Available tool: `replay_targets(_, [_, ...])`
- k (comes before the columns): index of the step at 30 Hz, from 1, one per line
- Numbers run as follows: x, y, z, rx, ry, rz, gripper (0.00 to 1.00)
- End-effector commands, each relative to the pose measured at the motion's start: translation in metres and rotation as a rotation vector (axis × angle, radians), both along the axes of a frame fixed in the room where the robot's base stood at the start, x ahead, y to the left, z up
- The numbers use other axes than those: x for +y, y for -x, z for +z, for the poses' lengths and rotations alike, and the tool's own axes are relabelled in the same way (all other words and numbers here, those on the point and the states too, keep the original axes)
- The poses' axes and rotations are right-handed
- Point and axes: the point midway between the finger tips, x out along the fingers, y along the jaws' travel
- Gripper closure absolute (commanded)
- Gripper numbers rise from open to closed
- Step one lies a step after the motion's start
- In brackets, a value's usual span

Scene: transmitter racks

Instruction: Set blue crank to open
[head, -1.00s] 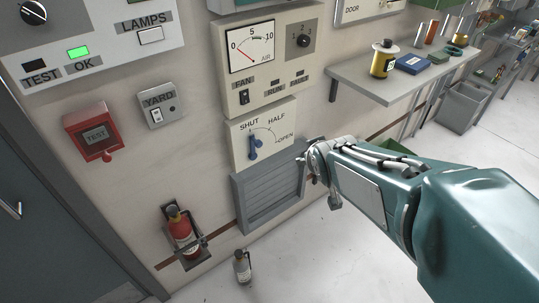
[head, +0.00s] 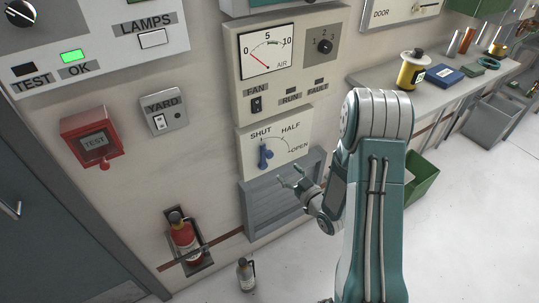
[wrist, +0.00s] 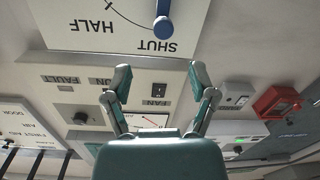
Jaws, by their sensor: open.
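The blue crank (head: 265,158) is on a cream dial plate (head: 290,150) marked SHUT, HALF and OPEN. It points up at the SHUT mark. My gripper (head: 291,176) is open and empty, in front of the grey louvre and below and to the right of the crank, apart from it. In the wrist view, which is upside down, the crank (wrist: 163,25) shows at the top edge, partly cut off, beside the word SHUT. My two open fingers (wrist: 158,77) are in the middle, with nothing between them.
The grey louvre (head: 258,210) is under the dial plate. The fan panel (head: 290,65), with an air gauge and a switch, is above it. A shelf (head: 385,97) is at right.

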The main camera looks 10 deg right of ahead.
Motion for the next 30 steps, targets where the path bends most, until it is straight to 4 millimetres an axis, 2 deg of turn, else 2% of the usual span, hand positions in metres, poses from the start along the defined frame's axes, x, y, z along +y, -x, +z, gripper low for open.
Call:
replay_targets(4, [0.001,0.004,-0.006,-0.029,-0.028,0.010,0.27])
replay_targets(7, [0.005,-0.003,-0.005,-0.032,-0.029,0.013,0.27])
replay_targets(21, [0.034,-0.079,-0.005,-0.031,-0.028,0.011,0.27])
replay_targets(25, [0.038,-0.091,-0.006,-0.029,-0.029,0.010,0.27])
replay_targets(30, [0.040,-0.096,-0.005,-0.030,-0.028,0.009,0.27])
